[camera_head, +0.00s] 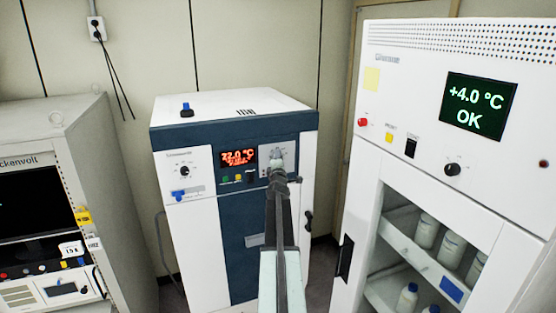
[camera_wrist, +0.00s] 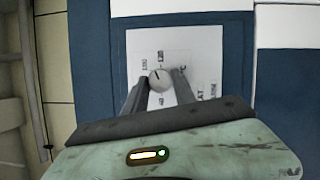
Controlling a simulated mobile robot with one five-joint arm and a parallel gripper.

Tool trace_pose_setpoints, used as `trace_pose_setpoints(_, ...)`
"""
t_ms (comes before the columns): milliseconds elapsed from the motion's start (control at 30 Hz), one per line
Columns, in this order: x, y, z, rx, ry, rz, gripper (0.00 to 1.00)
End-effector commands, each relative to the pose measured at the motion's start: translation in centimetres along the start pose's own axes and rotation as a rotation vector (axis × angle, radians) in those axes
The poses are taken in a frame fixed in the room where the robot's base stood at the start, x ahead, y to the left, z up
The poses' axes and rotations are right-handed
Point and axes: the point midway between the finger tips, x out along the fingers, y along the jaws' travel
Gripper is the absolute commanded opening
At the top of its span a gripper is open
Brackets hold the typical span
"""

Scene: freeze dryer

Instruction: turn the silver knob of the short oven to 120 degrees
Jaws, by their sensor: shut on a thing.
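The short oven (camera_head: 240,128) is a white and dark blue cabinet in the middle of the head view. Its silver knob (camera_head: 276,155) sits on a pale dial plate at the upper right of its front and is partly hidden by my gripper (camera_head: 279,172). In the wrist view the round silver knob (camera_wrist: 159,77) shows between the tips of my gripper (camera_wrist: 158,92), which is shut on it. A dark pointer line shows on the knob. Scale numbers surround it, some too small or covered to read surely.
The oven's red display (camera_head: 239,158) reads about 22.0 °C. A black knob (camera_head: 184,171) is at its left. A tall white cabinet (camera_head: 400,60) showing +4.0 °C stands close on the right. A grey instrument rack (camera_head: 70,125) stands on the left.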

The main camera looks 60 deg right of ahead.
Motion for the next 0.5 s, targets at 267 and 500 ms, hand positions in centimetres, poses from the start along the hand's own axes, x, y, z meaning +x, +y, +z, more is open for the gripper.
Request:
trace_pose_setpoints(267, -0.01, -0.02, -0.09, 0.004, 0.001, -0.002, 0.00)
trace_pose_setpoints(500, -0.02, -0.03, -0.09, 0.004, 0.001, -0.003, 0.54)
